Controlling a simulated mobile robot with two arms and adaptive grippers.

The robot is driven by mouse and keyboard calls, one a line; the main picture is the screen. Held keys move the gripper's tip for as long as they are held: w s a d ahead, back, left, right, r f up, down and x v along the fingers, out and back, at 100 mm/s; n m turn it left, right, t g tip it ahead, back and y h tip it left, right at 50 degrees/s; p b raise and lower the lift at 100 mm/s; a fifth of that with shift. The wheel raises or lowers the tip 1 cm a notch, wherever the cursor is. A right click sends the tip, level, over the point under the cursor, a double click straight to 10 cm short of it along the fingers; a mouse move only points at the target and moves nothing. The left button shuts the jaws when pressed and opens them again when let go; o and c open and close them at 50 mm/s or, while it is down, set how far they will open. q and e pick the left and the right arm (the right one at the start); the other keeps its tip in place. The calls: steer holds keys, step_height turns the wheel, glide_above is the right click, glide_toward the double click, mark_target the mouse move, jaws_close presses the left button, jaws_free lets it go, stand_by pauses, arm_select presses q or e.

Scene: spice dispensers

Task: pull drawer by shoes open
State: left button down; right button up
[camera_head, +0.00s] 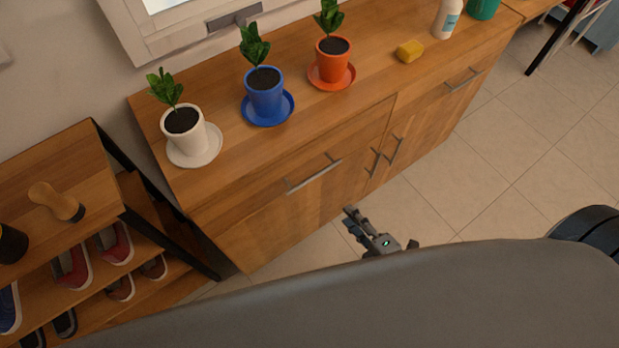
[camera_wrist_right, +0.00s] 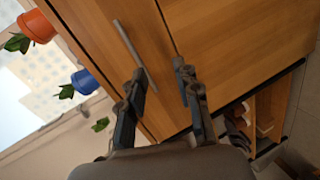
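The drawer (camera_head: 290,165) nearest the shoe rack is in the upper left part of the wooden sideboard's front. It looks closed, and its metal bar handle (camera_head: 314,174) faces the room. In the right wrist view the handle (camera_wrist_right: 130,52) runs slanted above my fingers. My right gripper (camera_head: 350,217) is in front of the sideboard, below and right of the handle in the head view. In the wrist view its fingers (camera_wrist_right: 161,77) are apart with nothing between them held. One fingertip overlaps the handle's lower end in the picture; contact cannot be told. My left gripper is not in view.
A shoe rack (camera_head: 93,211) with several shoes and a brush (camera_head: 57,202) stands left of the sideboard. The tiled floor (camera_head: 500,160) is clear at right.

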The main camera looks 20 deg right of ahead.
mark_target(315, 178)
steer(key=w+a, duration=0.2)
steer(key=w, duration=0.2)
steer(key=w+a+n, duration=0.1)
steer(key=w, duration=0.4)
steer(key=w+a+r+n+t, duration=0.1)
steer(key=w+a, duration=0.1)
steer(key=w, duration=0.2)
steer(key=shift+w+a+y, duration=0.2)
steer(key=shift+a+y, duration=0.15)
steer(key=shift+y, duration=0.05)
steer(key=shift+c, duration=0.4)
jaws_close()
